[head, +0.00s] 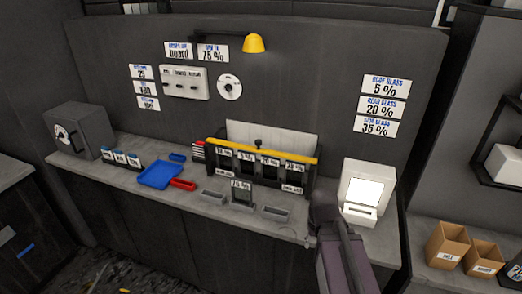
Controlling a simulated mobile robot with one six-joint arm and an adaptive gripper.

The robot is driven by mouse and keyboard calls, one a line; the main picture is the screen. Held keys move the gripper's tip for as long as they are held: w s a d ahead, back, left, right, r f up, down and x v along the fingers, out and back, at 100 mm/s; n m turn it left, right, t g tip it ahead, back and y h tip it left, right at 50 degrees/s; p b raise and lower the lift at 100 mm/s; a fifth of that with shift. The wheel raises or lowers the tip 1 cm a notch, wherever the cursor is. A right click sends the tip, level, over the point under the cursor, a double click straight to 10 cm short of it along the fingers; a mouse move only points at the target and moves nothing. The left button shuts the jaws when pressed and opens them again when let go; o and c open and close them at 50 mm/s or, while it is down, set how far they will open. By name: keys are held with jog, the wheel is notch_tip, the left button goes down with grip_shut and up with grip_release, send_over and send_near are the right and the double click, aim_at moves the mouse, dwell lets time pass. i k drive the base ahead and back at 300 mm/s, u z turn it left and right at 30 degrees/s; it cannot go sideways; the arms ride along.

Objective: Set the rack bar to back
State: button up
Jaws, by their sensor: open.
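The rack (208,167) stands on the counter, dark with several labelled slots. Its yellow bar (290,156) runs along the top, with a small black knob (258,144) near its middle. A white panel stands behind the bar. From this angle I cannot tell for sure whether the bar sits at front or back. My gripper (309,241) is small and dark at the counter's front edge, right of and in front of the rack. It is open and apart from the bar; my arm partly hides it.
A small display (241,195) and grey trays (275,213) stand in front of the rack. A blue tray (160,175) and red tray (183,184) lie left. A white machine (366,190) stands right. A yellow lamp (253,43) hangs above.

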aim_at(259, 142)
jog(key=u, duration=0.75)
jog(key=k, duration=0.5)
jog(key=z, duration=0.7)
jog(key=i, duration=0.85)
